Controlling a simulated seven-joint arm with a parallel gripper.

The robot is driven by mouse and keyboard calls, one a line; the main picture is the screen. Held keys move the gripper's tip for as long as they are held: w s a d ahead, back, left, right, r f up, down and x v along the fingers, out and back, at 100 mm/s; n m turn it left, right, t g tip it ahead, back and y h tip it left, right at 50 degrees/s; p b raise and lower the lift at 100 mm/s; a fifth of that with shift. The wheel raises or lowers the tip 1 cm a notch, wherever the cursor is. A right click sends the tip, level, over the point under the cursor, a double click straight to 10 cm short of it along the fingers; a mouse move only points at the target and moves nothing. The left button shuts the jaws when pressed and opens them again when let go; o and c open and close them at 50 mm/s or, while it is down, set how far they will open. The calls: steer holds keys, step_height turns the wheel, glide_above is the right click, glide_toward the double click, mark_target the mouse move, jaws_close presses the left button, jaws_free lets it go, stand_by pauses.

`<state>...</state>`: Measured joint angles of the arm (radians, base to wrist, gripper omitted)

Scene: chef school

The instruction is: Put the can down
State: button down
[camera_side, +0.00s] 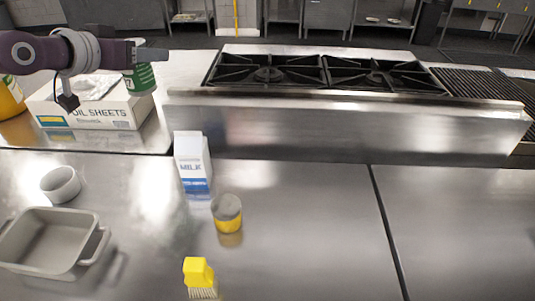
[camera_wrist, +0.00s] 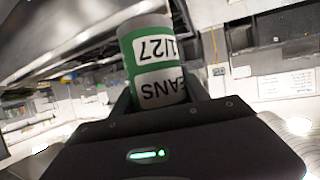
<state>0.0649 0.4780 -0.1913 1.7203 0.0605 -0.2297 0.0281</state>
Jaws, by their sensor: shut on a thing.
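A green and white can (camera_side: 140,78) is at my gripper (camera_side: 150,56), near the upper left of the side view. In the wrist view the can (camera_wrist: 155,62) sits between my fingers, with a white label reading "EANS" and a number. My gripper (camera_wrist: 158,95) is shut on it. In the side view the can's lower end is beside or just over the right end of the foil sheets box (camera_side: 90,113). I cannot tell whether it touches the box or the counter behind.
A stove (camera_side: 320,125) stands at the back. A milk carton (camera_side: 192,160), a yellow can (camera_side: 227,213), a yellow brush (camera_side: 198,272), a small white bowl (camera_side: 60,184) and a grey baking dish (camera_side: 50,262) stand on the steel counter. The counter's right side (camera_side: 450,230) is clear.

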steer(key=s+d+m+g+h, duration=0.1)
steer(key=s+d+m+h, duration=0.1)
steer(key=s+d, duration=0.8)
steer(key=s+d+m+g+h, duration=0.25)
steer(key=s+d, duration=0.45)
steer(key=d, duration=0.6)
steer(key=s+d+m+g+h, duration=0.1)
steer(key=s+d+m+h, duration=0.15)
steer(key=s+d, duration=0.75)
steer(key=f, duration=0.7)
steer(key=w+d+f, duration=0.1)
steer(key=f, duration=0.6)
steer(key=d+f, duration=0.1)
steer(key=f, duration=0.6)
steer(key=shift+w, duration=0.35)
steer(key=shift+f, duration=0.1)
steer(key=c, duration=0.6)
jaws_free()
steer(key=shift+o, duration=0.2)
